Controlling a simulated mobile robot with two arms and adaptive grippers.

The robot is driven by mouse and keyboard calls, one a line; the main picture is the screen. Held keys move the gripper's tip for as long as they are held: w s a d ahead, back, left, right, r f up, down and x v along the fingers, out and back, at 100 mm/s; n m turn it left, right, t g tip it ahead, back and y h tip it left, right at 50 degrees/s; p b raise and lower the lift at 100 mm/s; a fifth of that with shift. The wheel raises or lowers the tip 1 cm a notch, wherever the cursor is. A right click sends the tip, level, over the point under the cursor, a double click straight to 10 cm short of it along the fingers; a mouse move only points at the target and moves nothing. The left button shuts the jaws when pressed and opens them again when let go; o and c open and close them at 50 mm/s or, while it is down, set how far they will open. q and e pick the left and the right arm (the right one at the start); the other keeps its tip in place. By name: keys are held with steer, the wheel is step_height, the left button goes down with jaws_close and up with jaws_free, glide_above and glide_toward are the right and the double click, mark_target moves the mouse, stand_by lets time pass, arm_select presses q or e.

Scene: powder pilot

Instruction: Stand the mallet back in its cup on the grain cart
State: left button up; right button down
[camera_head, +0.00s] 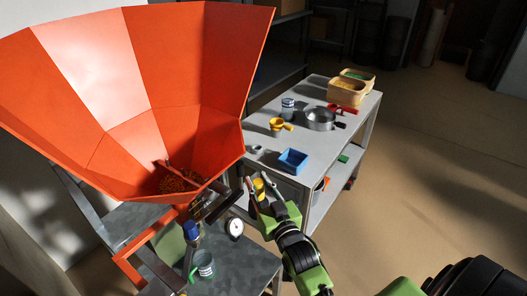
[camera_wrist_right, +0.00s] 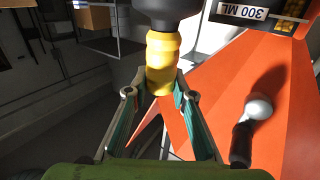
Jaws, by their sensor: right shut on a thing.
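My right gripper (camera_head: 262,198) is in front of the orange hopper, at its lower right. It is shut on the mallet, whose yellow handle (camera_wrist_right: 161,62) sits between the fingers in the right wrist view. The mallet's black head (camera_wrist_right: 166,12) is beyond the handle, cut off by the top edge. In the head view only a bit of yellow handle (camera_head: 258,186) shows. The grey cart (camera_head: 341,122) stands behind the gripper to the right. A small grey ring-like holder (camera_head: 257,149) is at its left edge; I cannot tell whether it is the mallet's cup. My left gripper is not in view.
The cart top holds a blue tray (camera_head: 293,161), yellow cup (camera_head: 277,127), metal pan (camera_head: 319,119) and wooden boxes (camera_head: 345,92). Floor at right is clear.

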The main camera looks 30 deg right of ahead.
steer(key=w+d+r+m+h, duration=0.1)
steer(key=w+d+r, duration=0.2)
steer(key=w+d, duration=0.3)
steer(key=shift+w+d+h+p, duration=0.3)
steer(key=shift+w+h, duration=0.1)
steer(key=shift+w, duration=0.5)
steer(key=shift+a+r, duration=0.1)
